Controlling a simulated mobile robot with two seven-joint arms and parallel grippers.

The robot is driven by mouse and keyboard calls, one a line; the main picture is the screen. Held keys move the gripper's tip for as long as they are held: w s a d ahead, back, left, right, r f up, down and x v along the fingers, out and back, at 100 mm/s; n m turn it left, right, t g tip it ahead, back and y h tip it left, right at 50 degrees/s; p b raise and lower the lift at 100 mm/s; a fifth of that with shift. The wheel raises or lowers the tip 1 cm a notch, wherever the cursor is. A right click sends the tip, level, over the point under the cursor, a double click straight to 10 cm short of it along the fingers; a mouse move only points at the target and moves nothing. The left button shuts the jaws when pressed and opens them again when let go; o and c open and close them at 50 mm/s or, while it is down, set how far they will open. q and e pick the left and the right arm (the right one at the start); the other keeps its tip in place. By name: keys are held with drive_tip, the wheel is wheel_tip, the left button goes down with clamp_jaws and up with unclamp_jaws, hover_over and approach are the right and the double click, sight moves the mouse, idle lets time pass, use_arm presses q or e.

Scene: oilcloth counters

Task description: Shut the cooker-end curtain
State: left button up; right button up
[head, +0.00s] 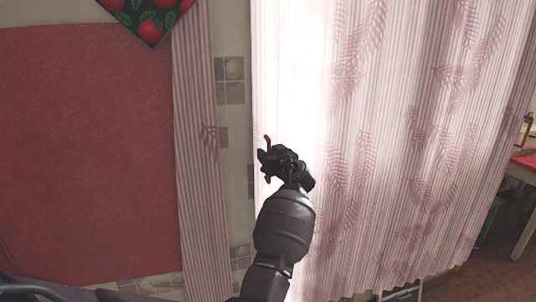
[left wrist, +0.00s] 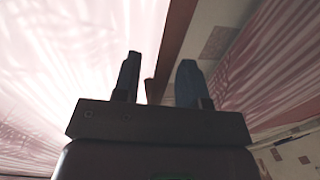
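A wide pale pink curtain (head: 400,130) with stripes and purple leaf prints hangs across the middle and right of the head view. A narrow striped curtain strip (head: 195,120) hangs to its left. I cannot tell which is the cooker-end one. My left gripper (head: 268,158) is in front of the wide curtain's bright left edge. In the left wrist view its two fingers (left wrist: 158,85) stand apart. A reddish-brown strip (left wrist: 172,40) and pale pink cloth (left wrist: 60,60) show beyond them. Contact with the cloth cannot be told. My right gripper is not in view.
A red patterned panel or surface (head: 85,150) fills the left side. A tiled wall strip (head: 232,120) shows between the curtains. A black cloth with red fruit (head: 148,18) hangs at the top. A red-topped table (head: 525,160) stands at the far right.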

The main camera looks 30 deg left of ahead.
use_arm(q)
clamp_jaws()
drive_tip(key=s+a+p, duration=0.1)
drive_tip(key=s+a, duration=0.5)
drive_tip(key=s, duration=0.1)
drive_tip(key=shift+s+a, duration=0.15)
drive_tip(key=shift+s, duration=0.05)
unclamp_jaws()
drive_tip(key=shift+s+a, duration=0.15)
drive_tip(key=shift+s, duration=0.05)
